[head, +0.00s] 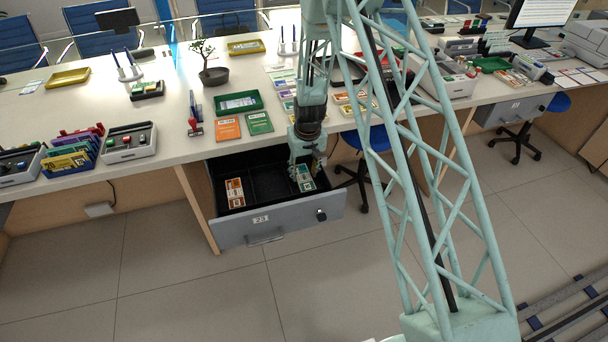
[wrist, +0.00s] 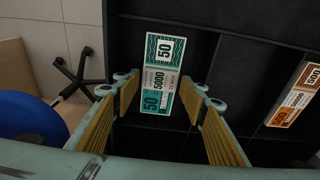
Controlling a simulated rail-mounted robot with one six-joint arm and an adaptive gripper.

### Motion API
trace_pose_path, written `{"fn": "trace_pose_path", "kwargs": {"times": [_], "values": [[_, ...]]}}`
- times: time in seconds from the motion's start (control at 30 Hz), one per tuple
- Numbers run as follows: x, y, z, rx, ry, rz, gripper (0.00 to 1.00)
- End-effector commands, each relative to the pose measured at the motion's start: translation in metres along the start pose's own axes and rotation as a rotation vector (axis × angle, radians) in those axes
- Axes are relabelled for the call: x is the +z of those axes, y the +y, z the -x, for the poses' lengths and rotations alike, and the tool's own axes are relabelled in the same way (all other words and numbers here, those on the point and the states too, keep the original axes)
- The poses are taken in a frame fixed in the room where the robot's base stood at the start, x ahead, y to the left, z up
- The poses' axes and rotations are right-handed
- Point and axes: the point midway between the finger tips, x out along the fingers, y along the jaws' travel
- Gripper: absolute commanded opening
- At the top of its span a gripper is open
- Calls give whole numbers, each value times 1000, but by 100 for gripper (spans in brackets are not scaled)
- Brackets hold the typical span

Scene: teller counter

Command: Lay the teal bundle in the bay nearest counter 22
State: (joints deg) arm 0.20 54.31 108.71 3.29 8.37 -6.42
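The teal bundle (head: 304,180) lies flat in the right-hand bay of the open drawer (head: 270,231) marked 23. My gripper (head: 307,163) is low over that bay; in the wrist view the gripper (wrist: 161,88) is open and empty. An orange bundle (head: 235,193) lies in the left bay, and it also shows at the right of the wrist view (wrist: 296,94). The middle bay looks empty. The number 22 cannot be read anywhere.
The counter (head: 180,146) above the drawer holds a green tray (head: 239,102), an orange card (head: 228,129) and several bundles. A blue chair (head: 378,139) stands just right of the drawer. Another drawer front (head: 512,110) is farther right. The floor in front is clear.

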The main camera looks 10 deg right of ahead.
Motion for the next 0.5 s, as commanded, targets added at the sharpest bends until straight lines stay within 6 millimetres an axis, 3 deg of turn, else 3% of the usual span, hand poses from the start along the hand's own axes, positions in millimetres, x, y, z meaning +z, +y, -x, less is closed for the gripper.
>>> {"fn": "trace_pose_path", "kwargs": {"times": [0.5], "values": [[0,0,66,0,1,0,39]]}}
